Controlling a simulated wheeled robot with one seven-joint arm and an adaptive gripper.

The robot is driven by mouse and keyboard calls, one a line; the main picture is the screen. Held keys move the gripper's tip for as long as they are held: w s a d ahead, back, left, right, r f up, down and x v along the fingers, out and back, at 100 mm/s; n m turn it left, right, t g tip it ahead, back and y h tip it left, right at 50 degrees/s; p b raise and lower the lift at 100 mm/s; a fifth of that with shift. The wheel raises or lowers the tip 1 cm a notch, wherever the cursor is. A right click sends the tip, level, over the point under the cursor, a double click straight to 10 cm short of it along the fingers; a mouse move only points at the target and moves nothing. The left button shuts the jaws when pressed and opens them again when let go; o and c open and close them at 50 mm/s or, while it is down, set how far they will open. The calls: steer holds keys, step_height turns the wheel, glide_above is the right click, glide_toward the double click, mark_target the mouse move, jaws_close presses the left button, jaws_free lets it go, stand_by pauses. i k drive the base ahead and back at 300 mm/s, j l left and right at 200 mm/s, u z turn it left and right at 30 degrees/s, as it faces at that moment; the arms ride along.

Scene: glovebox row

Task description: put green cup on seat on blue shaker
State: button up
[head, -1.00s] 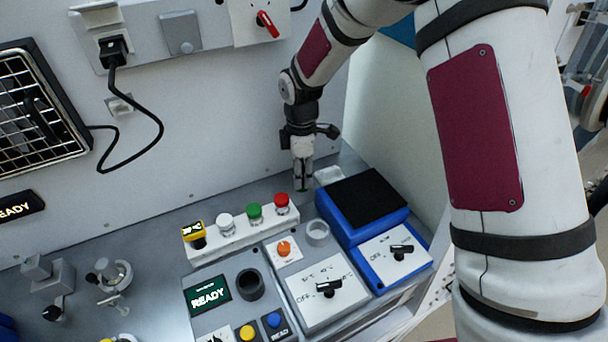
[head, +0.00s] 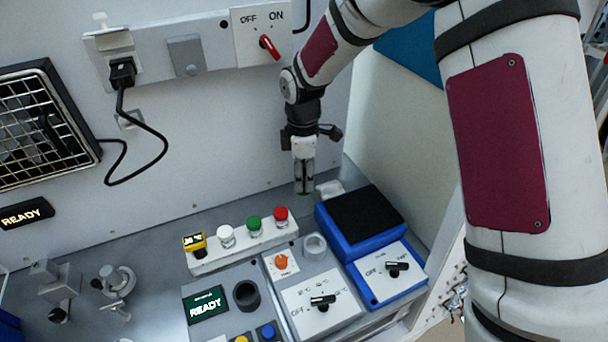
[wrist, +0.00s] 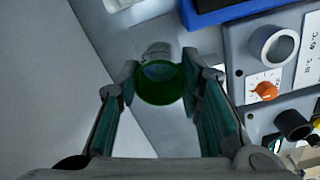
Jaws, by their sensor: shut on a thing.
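A translucent green cup (wrist: 160,84) sits between the fingertips of my gripper (wrist: 162,92) in the wrist view. My gripper is shut on it. In the head view my gripper (head: 304,182) points down behind the row of capped vials, left of the blue shaker; only a little green shows at its tips. The blue shaker (head: 334,228) has a flat black top pad (head: 362,209) and a white front panel with a black knob. Part of its blue body (wrist: 225,12) shows at the top of the wrist view. No separate seat can be made out on the pad.
A white rack (head: 240,250) with white, green and red capped vials stands in front of my gripper. A pale ring (head: 314,244) lies left of the shaker. A small white block (head: 330,188) is close behind the shaker's left corner. The back wall is near.

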mark_target(364, 211)
steer(key=k+l, duration=0.75)
steer(key=i+j, duration=0.15)
steer(key=i, duration=0.15)
